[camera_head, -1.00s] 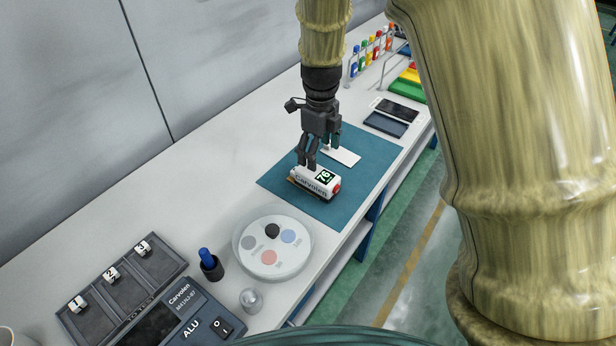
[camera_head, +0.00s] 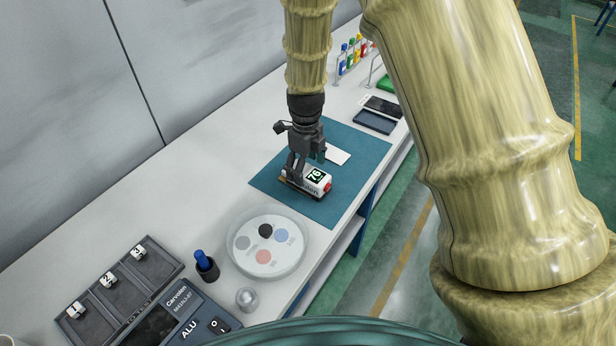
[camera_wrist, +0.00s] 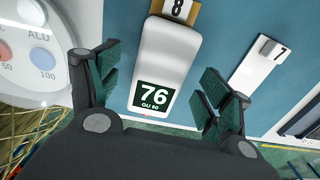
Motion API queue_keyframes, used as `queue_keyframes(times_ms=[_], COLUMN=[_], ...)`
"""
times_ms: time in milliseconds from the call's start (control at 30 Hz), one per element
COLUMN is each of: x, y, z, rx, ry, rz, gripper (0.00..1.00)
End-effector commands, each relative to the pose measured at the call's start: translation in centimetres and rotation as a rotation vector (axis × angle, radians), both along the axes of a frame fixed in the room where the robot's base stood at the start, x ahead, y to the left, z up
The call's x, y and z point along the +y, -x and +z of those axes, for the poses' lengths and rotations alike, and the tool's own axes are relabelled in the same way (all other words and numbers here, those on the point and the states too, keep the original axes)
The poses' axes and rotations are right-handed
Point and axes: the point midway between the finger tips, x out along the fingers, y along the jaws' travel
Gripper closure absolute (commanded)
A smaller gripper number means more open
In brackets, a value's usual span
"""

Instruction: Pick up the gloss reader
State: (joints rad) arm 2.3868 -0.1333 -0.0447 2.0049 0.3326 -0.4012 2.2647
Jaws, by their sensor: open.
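The gloss reader (camera_head: 318,181) is a small white box with a dark display showing 76 and a red button on its end. It sits on the teal mat (camera_head: 340,206) on the bench. My gripper (camera_head: 295,172) is just over it, fingers pointing down and covering part of its near left side. In the wrist view the gloss reader (camera_wrist: 168,60) lies between the two open fingers of my gripper (camera_wrist: 165,90), with space on both sides. A tan piece marked 8 (camera_wrist: 178,10) is at its far end.
A white card (camera_head: 337,155) lies on the mat behind the reader. A round dial plate (camera_head: 266,270), a cup with a blue item (camera_head: 206,266) and a grey console (camera_head: 165,318) stand nearer. A dark tray (camera_head: 374,122) and colored bottles (camera_head: 350,55) are farther back.

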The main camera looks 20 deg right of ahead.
Motion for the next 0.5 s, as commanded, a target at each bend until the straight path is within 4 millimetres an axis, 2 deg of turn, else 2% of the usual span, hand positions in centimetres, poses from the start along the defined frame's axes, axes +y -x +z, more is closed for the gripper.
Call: queue_keyframes(times_ms=[300, 500], x=[0.0, 0.0], y=[-0.2, -0.1], z=[-2.7, -3.6], rx=[0.001, 0.001], ry=[0.000, -0.001], rz=[0.000, -0.001], gripper=[0.21, 0.21])
